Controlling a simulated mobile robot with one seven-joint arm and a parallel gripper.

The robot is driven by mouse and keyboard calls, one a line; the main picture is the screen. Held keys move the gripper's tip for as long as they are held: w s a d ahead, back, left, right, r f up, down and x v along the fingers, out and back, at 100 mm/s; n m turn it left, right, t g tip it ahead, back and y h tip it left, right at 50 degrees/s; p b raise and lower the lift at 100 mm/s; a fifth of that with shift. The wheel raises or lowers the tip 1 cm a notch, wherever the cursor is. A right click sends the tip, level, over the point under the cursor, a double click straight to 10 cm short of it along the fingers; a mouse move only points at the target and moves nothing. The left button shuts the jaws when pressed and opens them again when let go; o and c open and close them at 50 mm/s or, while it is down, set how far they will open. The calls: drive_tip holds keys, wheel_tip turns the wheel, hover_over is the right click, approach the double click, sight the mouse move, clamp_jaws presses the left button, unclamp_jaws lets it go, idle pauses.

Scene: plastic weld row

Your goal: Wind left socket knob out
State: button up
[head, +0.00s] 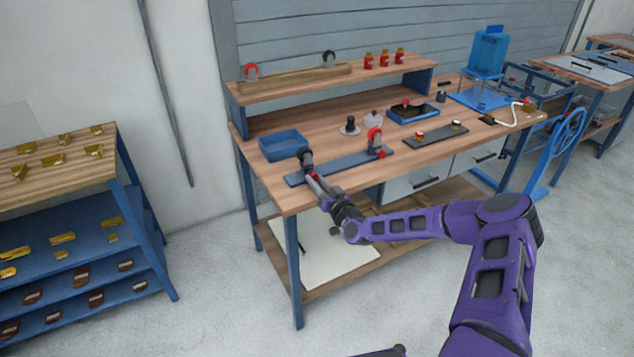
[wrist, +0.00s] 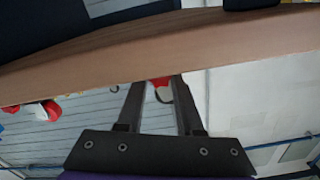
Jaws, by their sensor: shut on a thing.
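A blue bar (head: 342,166) lies along the front of the workbench and carries two sockets. The left socket (head: 306,157) is dark grey; the right socket (head: 375,136) is red, with a red knob (head: 380,154) on its front. My gripper (head: 315,177) is at the front of the left socket, reaching in from the bench's front edge. In the wrist view, my gripper (wrist: 159,84) has its fingers shut on a small red knob (wrist: 160,82), the left socket's knob. The fingers hide much of the knob, so its turn cannot be told.
The wooden bench edge (wrist: 160,60) passes close to my fingers in the wrist view. A blue bin (head: 283,145) stands behind the bar. A dark strip (head: 436,136) with two small knobs lies to the right. Open floor lies in front of the bench.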

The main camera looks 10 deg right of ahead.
clamp_jaws()
drive_tip(key=shift+n+b, duration=0.3)
drive_tip(key=shift+n, duration=0.1)
drive_tip(key=n+b, duration=0.2)
drive_tip(key=n, duration=0.1)
drive_tip(key=shift+a+f+b, duration=0.1)
drive_tip(key=shift+f+b, duration=0.05)
drive_tip(key=shift+b, duration=0.2)
drive_tip(key=n+b, duration=0.2)
drive_tip(key=shift+n, duration=0.4)
drive_tip(key=shift+n+b, duration=0.85)
drive_tip(key=shift+n, duration=0.45)
